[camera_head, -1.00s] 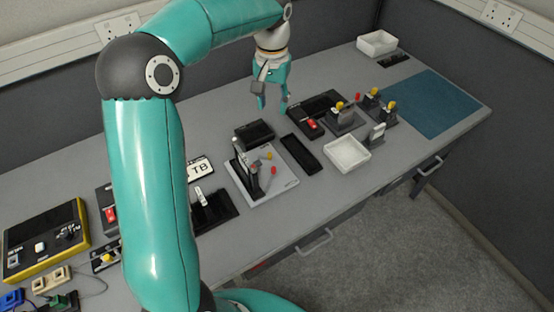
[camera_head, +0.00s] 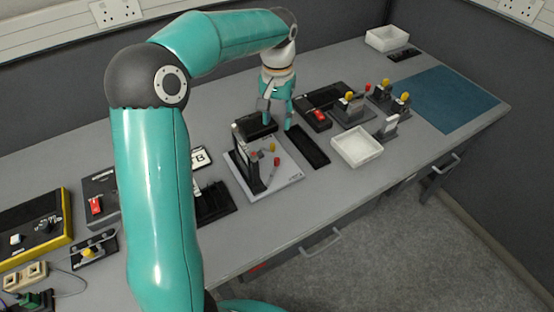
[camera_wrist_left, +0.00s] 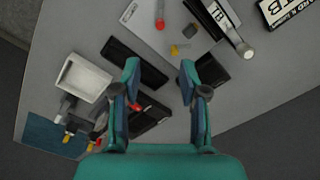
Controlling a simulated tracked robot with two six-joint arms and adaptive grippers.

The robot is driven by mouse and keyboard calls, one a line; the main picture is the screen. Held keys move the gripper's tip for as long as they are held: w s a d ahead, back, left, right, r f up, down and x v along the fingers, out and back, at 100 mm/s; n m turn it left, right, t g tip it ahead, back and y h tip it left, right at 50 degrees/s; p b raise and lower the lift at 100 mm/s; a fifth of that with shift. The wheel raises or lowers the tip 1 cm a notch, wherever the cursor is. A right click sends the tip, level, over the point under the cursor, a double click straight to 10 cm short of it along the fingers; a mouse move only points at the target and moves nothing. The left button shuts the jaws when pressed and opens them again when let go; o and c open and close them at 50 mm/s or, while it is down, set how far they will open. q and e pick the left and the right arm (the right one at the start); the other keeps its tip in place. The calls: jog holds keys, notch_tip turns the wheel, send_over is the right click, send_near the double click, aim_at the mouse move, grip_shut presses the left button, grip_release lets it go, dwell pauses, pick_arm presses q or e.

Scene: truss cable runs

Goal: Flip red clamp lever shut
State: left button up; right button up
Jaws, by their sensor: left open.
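A grey plate (camera_head: 290,178) in the middle of the bench carries an upright dark bracket (camera_head: 247,168) and a red-ended handle (camera_head: 277,161). The red handle (camera_wrist_left: 160,14) shows at the top of the left wrist view. Another red knob (camera_head: 367,86) stands among yellow-tipped clamps (camera_head: 349,98) at the right. I cannot tell for sure which is the red clamp lever, or whether it is open. My left gripper (camera_head: 277,122) is open and empty, pointing down behind the plate, beside a black box (camera_head: 256,127). It shows in the left wrist view (camera_wrist_left: 159,70). My right gripper is not in view.
A black tray (camera_head: 306,147) and a white bin (camera_head: 357,147) lie right of the plate. A box with a red rocker (camera_head: 319,115) is behind them. A blue mat (camera_head: 445,100) lies clear at the right. A yellow-edged control box (camera_head: 35,235) is at the left.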

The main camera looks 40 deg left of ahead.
aim_at(277, 159)
pick_arm(q)
notch_tip(277, 159, down, 15)
jog(key=shift+f+p, duration=0.2)
jog(key=shift+p, duration=0.25)
